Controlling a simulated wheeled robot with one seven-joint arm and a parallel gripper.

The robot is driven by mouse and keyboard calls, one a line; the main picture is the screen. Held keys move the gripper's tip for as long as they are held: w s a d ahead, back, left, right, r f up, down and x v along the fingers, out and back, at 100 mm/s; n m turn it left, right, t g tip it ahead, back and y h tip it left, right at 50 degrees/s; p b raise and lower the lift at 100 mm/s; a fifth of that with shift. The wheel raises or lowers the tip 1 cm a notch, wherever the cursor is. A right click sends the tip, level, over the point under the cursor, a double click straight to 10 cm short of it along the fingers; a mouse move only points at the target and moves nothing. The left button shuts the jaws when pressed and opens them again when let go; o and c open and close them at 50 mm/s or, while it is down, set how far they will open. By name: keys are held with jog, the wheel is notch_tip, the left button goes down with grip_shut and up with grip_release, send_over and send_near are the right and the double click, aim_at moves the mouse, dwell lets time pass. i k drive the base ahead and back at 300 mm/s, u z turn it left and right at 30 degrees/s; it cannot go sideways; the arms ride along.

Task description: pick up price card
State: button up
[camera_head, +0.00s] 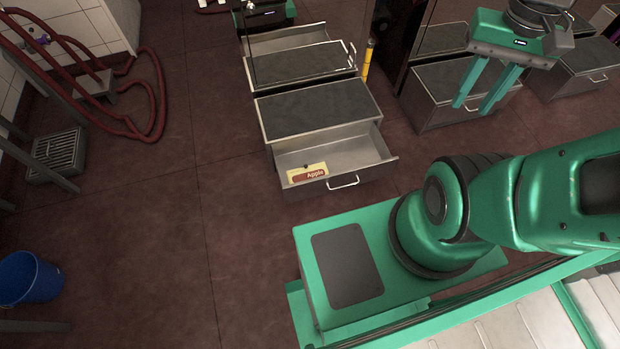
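The price card (308,174) is a small cream and red card marked "Apple". It sits in the open metal drawer (352,160) of the low step unit, at the left near the drawer's front. A small dark spot shows at the card's top edge. My gripper (479,108) hangs at the upper right, in front of another grey drawer unit in the picture. Its two green fingers point down and stand apart. It is open with nothing visible between the fingers, well to the right of the card and apart from it.
The step unit (316,107) has dark treads above the open drawer. A yellow post (367,62) stands beside it. Closed drawer units (450,90) stand at the right. Red hoses (150,95), a grate and a blue bucket (30,278) are at left. Floor between is clear.

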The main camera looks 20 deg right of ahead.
aim_at(307, 172)
jog(key=z, duration=2)
jog(key=k, duration=0.9)
jog(key=u, duration=2)
jog(key=i, duration=1)
jog(key=z, duration=0.05)
